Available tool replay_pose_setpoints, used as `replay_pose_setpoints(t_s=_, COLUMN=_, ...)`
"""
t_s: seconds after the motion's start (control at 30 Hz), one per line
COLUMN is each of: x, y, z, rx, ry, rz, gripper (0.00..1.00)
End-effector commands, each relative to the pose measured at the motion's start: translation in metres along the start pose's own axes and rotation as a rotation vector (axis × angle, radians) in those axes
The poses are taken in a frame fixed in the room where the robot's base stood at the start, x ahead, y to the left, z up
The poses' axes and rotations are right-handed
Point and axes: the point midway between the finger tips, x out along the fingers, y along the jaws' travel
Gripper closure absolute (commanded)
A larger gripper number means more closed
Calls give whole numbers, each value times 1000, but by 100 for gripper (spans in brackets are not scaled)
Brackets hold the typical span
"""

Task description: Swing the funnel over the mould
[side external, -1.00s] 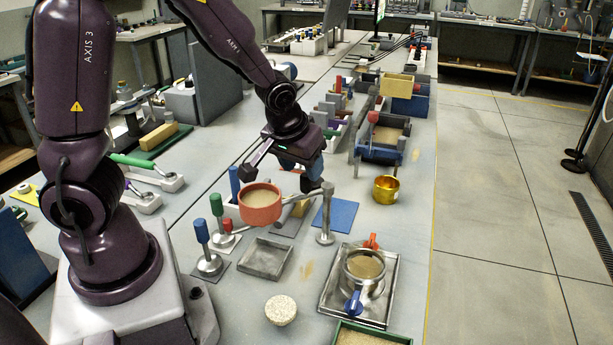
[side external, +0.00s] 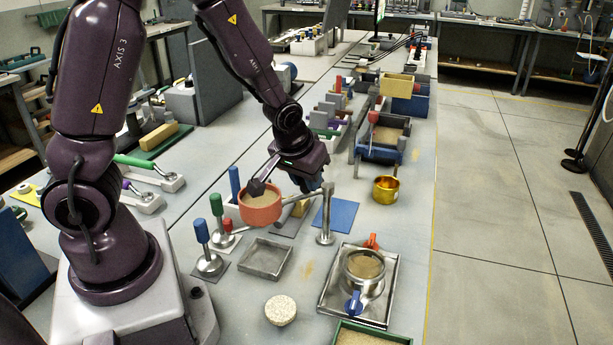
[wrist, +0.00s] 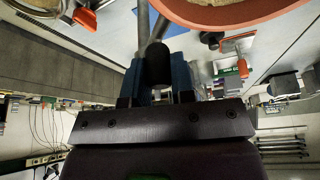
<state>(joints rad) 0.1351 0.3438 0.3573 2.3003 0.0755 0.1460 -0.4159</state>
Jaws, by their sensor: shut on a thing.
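The terracotta funnel (side external: 261,209), filled with sand, hangs from a grey arm on an upright metal post (side external: 326,220). It is left of the post, apart from the steel ring mould (side external: 365,264), which looks like the mould and sits in a metal tray. My gripper (side external: 308,186) is at the funnel's arm, behind and right of the bowl, its fingertips partly hidden. In the wrist view my gripper (wrist: 157,72) has its blue fingers shut around a black knob (wrist: 157,62). The funnel's rim (wrist: 230,18) shows at the top there.
A shallow grey tray (side external: 285,267) lies below the funnel, with a pale round block (side external: 280,310) in front. Green and blue upright handles (side external: 215,205) stand to the left. A blue mat (side external: 348,213) and a brass cup (side external: 385,189) lie behind the post.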

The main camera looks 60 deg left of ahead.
Motion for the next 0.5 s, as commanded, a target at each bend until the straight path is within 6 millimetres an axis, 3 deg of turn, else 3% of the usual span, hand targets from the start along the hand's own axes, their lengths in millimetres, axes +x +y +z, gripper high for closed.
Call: replay_pose_setpoints(t_s=0.5, x=-2, y=8, z=4, rx=-129, ry=-1, rz=-56, gripper=100)
